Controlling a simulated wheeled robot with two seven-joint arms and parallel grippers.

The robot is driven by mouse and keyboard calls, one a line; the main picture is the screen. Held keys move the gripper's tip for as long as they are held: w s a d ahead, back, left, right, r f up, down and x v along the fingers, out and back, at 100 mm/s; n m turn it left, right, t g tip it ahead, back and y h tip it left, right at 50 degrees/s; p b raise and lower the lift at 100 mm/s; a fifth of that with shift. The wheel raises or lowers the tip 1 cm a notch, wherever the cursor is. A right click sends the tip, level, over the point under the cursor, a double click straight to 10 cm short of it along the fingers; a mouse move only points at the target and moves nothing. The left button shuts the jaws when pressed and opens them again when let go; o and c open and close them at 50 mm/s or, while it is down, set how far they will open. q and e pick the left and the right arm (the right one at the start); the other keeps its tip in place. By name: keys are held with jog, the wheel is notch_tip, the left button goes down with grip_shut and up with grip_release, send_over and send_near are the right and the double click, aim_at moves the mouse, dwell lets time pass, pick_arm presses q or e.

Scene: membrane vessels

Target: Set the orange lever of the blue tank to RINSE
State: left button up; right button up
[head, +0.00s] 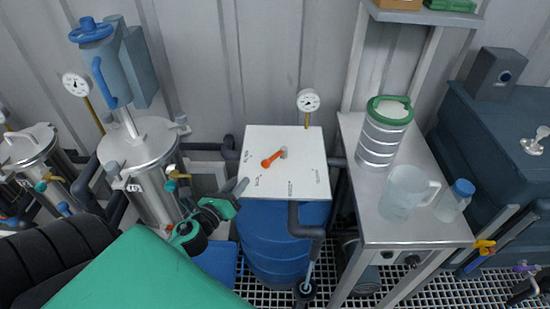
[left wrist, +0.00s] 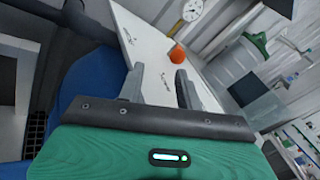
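The blue tank (head: 270,240) stands in the middle of the head view with a white panel (head: 312,145) on top. The orange lever (head: 272,159) pivots near the panel's middle, and its handle points to the lower left. Small dark labels surround it, too small to read surely. My left gripper (head: 240,187) is at the panel's left front edge, short of the lever and apart from it. In the left wrist view its two fingers (left wrist: 160,82) are spread with nothing between them; the lever's orange end (left wrist: 177,54) shows beyond them. My right gripper is not in view.
A gauge (head: 308,101) rises behind the panel. Steel vessels (head: 145,175) stand at left. At right, a steel table (head: 425,225) bears a green-rimmed canister (head: 380,140), a clear jug (head: 405,195) and a blue-capped bottle (head: 455,200). A dark pipe (head: 295,220) runs along the tank's front.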

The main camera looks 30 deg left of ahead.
aim_at(269, 161)
pick_arm(q)
jog(key=w+d+m+h+p, duration=0.1)
jog(key=w+m, duration=0.1)
jog(key=w, duration=0.2)
jog(key=w+d+m+h+p, duration=0.1)
jog(key=w+m, duration=0.2)
jog(key=w, duration=0.2)
jog(key=w+d+r+m+h+p, duration=0.1)
jog(key=w+m+p, duration=0.1)
jog(key=w+m, duration=0.1)
jog(key=shift+w+r+h, duration=0.1)
jog(key=shift+w+h, duration=0.3)
jog(key=shift+w, duration=0.3)
jog(key=shift+w+d, duration=0.1)
jog(key=shift+w, duration=0.15)
jog(key=shift+c, duration=0.5)
grip_shut()
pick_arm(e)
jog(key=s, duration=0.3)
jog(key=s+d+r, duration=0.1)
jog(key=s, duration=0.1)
